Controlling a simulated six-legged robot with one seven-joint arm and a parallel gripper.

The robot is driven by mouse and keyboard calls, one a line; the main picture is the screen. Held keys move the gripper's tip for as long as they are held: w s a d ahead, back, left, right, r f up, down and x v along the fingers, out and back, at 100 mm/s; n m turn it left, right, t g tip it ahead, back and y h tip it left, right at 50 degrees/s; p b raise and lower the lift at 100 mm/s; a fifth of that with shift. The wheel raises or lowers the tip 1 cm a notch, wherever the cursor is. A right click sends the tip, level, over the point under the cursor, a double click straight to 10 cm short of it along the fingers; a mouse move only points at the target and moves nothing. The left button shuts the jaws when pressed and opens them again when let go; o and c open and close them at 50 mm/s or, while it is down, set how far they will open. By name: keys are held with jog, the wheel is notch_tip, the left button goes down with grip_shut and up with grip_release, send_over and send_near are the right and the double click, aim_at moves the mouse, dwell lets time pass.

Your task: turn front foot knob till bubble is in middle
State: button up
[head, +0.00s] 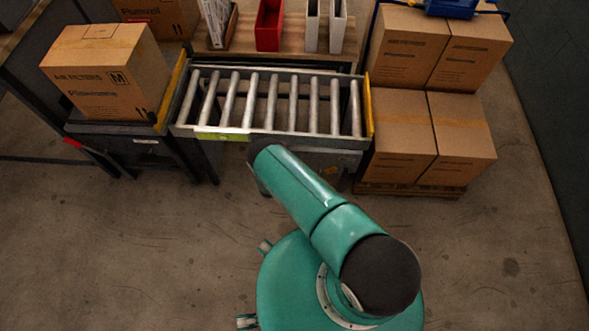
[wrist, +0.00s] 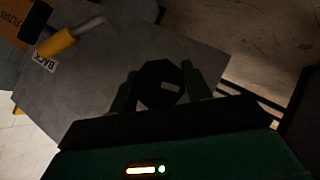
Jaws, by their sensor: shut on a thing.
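In the wrist view, a dark faceted knob (wrist: 157,74) with a pale mark sits between the two green fingers of my gripper (wrist: 162,84). The fingers are shut on it, one on each side. A grey panel (wrist: 95,85) lies behind it. A label reading BACK (wrist: 47,64) is on that panel, beside a yellow piece (wrist: 57,43) with a dark end and a grey rod. In the head view, a yellow-green strip (head: 222,137), perhaps the level, is on the front rail of the roller conveyor (head: 290,132). Its bubble is too small to read. My arm hides the gripper and knob there.
A box marked AIR FILTERS (head: 103,88) stands on a dark stand left of the conveyor. Stacked cartons (head: 405,135) stand on a pallet at the right. A red bin (head: 269,25) is on the wooden bench behind. The floor in front is mostly clear.

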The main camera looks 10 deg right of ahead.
jog(key=shift+w, duration=0.1)
jog(key=o, duration=1)
jog(key=shift+c, duration=0.2)
jog(key=v, duration=1.4)
jog(key=shift+w, duration=0.1)
